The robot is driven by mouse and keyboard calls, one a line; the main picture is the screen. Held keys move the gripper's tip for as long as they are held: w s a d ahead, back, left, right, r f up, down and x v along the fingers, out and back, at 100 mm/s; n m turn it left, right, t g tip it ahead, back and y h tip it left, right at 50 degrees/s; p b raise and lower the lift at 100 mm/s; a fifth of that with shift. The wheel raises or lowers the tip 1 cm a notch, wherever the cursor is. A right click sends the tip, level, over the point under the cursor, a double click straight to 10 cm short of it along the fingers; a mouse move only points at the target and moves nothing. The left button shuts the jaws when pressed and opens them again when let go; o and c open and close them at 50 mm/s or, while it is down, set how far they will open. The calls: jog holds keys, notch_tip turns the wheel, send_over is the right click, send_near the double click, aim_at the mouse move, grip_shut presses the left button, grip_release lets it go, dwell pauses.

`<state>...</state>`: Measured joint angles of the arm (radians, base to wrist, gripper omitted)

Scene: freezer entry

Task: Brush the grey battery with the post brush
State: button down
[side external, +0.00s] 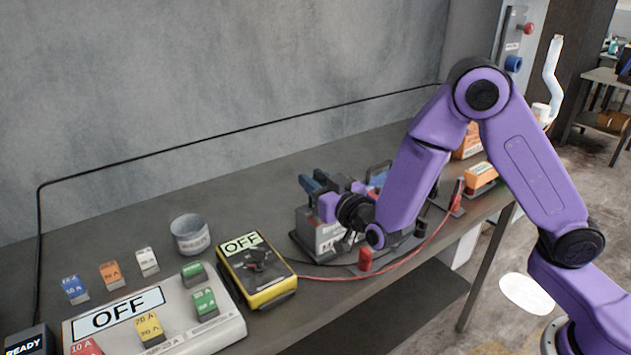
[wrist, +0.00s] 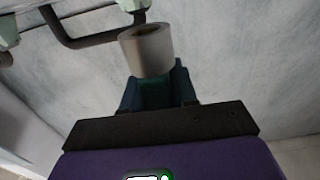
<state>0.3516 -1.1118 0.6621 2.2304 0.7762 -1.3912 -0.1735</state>
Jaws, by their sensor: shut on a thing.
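The grey battery (side external: 325,238) stands on the bench in the side view, partly hidden behind my gripper and forearm. My gripper (side external: 316,182), with blue fingertips, is over the battery. In the wrist view the teal fingers of my gripper (wrist: 158,88) are shut on a short grey cylinder, which looks like the post brush (wrist: 148,50). The brush is hard to make out in the side view. I cannot tell whether it touches a battery post. A dark carrying handle (wrist: 90,40) shows beyond the brush in the wrist view.
A yellow meter box (side external: 270,290) marked OFF and a grey cup (side external: 190,236) stand left of the battery. A fuse panel (side external: 225,322) lies further left. A red cable (side external: 425,243) with clamps runs along the front right. Orange boxes (side external: 481,178) stand at right.

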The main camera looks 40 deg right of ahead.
jog(key=shift+f, duration=1.35)
dwell(0.5)
jog(key=c, duration=0.8)
grip_release()
jog(key=shift+f, duration=0.1)
jog(key=shift+d, duration=0.1)
jog(key=shift+s, duration=0.1)
jog(key=s, duration=1.7)
jog(key=shift+s, duration=0.1)
